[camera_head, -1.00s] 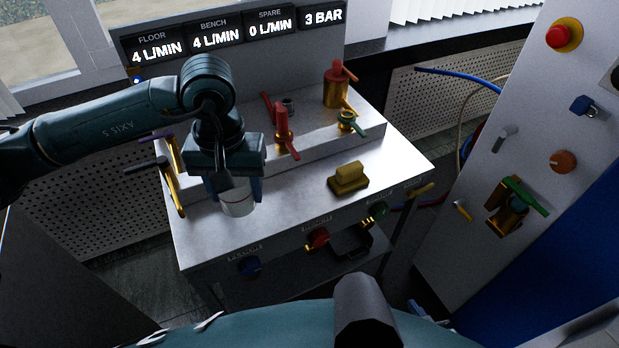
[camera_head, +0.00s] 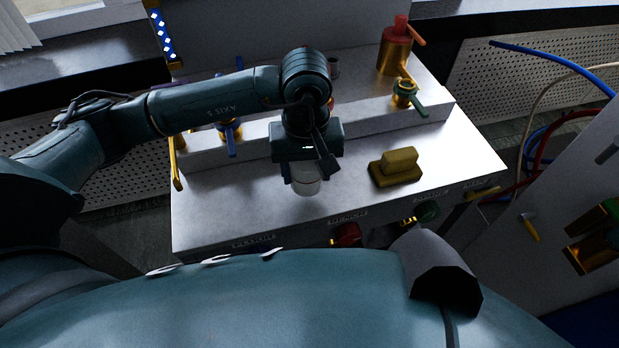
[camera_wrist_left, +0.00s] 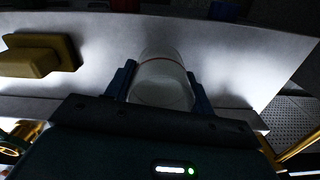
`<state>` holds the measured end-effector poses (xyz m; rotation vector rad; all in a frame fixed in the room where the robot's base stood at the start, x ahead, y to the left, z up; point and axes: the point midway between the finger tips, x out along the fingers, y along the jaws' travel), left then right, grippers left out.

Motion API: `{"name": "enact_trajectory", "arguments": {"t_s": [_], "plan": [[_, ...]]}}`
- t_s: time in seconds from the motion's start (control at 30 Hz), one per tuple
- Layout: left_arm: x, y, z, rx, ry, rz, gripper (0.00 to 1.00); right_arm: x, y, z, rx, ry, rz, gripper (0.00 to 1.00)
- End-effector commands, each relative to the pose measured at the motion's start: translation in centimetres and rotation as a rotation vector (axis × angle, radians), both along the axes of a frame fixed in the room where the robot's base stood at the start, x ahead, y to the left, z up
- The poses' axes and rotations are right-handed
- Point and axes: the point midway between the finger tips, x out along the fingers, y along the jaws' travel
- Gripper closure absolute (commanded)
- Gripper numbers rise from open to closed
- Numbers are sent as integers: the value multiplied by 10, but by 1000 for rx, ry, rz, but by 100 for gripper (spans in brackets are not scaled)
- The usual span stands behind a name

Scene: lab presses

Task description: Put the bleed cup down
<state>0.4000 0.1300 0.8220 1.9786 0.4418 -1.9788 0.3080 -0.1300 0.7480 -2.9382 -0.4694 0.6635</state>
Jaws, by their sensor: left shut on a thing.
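The bleed cup (camera_head: 306,181) is a pale, translucent cup. My left gripper (camera_head: 305,178) is shut on it above the front part of the bench top, left of the yellow block. In the left wrist view the cup (camera_wrist_left: 162,80) sits between the two dark fingers (camera_wrist_left: 160,88), with a thin brownish line around it. I cannot tell whether its base touches the bench. My right gripper is not in view.
The metal bench (camera_head: 230,210) has clear top to the left of the cup. A yellow block (camera_head: 396,167) stands close on the right. Behind are a raised step with a blue-handled valve (camera_head: 229,132), a green-handled valve (camera_head: 407,95) and a red-topped brass fitting (camera_head: 397,48).

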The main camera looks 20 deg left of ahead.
Motion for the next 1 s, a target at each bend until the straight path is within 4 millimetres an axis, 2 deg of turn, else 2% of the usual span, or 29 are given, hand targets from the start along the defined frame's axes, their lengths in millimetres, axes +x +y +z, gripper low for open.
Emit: {"name": "enact_trajectory", "arguments": {"t_s": [0.27,0.63,0.67,0.9,1.0], "plan": [[-1,0,-35,0,2,-1,69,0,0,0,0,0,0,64],[0,0,-41,0,-1,-2,69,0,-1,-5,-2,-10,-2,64],[0,0,-40,0,-1,-2,45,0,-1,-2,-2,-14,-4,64],[0,0,-39,0,0,-2,25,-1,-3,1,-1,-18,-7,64],[0,0,-39,0,0,-2,25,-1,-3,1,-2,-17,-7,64]]}}
